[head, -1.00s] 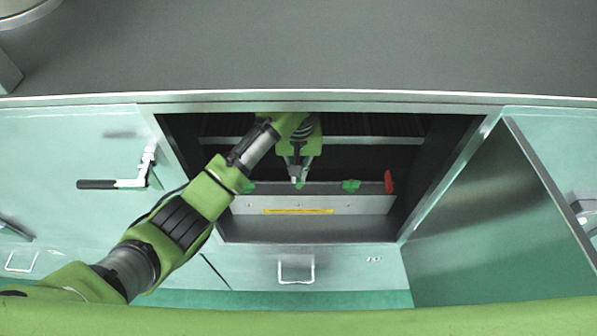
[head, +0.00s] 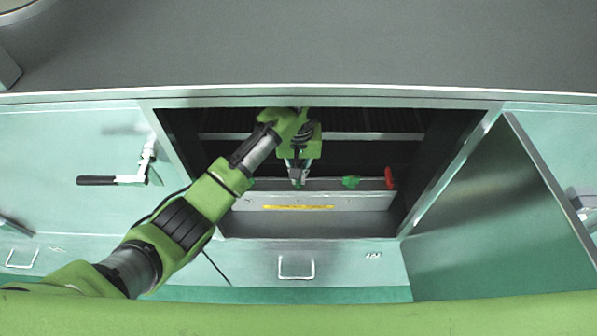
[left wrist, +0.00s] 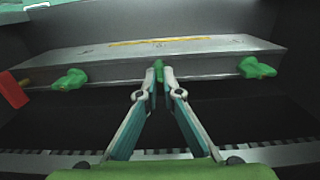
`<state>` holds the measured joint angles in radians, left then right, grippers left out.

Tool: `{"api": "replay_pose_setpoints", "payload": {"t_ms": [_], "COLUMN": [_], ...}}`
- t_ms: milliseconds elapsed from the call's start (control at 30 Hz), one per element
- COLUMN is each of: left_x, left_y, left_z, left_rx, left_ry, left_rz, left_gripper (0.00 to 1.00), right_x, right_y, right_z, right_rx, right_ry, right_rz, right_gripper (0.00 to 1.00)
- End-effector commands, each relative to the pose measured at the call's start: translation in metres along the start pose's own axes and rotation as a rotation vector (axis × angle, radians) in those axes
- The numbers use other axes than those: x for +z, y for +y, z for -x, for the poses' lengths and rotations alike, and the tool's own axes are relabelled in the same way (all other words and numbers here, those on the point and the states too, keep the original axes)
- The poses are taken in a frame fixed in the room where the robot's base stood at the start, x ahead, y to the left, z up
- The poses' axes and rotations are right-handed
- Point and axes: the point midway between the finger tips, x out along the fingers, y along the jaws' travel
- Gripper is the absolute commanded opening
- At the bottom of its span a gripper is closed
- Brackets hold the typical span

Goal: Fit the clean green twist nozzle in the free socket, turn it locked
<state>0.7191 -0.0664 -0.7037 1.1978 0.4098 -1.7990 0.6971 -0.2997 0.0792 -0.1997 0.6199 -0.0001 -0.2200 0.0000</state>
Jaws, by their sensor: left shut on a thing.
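My left gripper (head: 297,181) reaches into the open cabinet bay, its fingertips at the metal bar (head: 345,203). In the left wrist view the gripper (left wrist: 158,80) is shut on a small green nozzle (left wrist: 158,68) at the middle of the bar's edge. Only the nozzle's top shows between the fingertips; whether it is seated or turned is hidden. Another green nozzle (head: 351,181) sits on the bar to the right, and shows at left in the wrist view (left wrist: 70,79). A third green nozzle (left wrist: 257,67) is at the wrist view's right. My right gripper is not in view.
A red part (head: 389,178) stands at the bar's right end. The bar has a yellow strip (head: 299,207). The bay's side walls and the worktop edge (head: 330,93) surround my arm. An open door (head: 490,215) stands at the right.

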Motion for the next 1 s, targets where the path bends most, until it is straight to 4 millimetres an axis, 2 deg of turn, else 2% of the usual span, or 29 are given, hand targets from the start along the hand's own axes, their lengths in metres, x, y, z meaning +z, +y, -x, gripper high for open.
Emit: {"api": "replay_pose_setpoints", "payload": {"t_ms": [167,267,300,667,1000], "left_x": [0.0,0.0,0.0,-0.001,-0.001], "left_y": [0.0,0.0,0.0,0.0,0.001], "left_z": [-0.004,-0.004,-0.004,-0.001,0.052], "left_rx": [0.001,0.001,0.001,0.001,0.003], "left_ry": [-0.001,0.0,0.0,0.001,0.004], "left_rz": [-0.001,-0.001,-0.001,0.0,-0.001], "left_gripper": [0.0,0.24,0.26,0.26,0.26], "right_x": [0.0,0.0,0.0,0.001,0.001], "right_y": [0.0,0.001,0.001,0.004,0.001], "right_z": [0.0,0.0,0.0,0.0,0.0], "right_rx": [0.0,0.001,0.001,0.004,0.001], "right_ry": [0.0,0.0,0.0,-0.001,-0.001], "right_rz": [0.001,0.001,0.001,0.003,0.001], "right_gripper": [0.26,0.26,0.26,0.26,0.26]}}
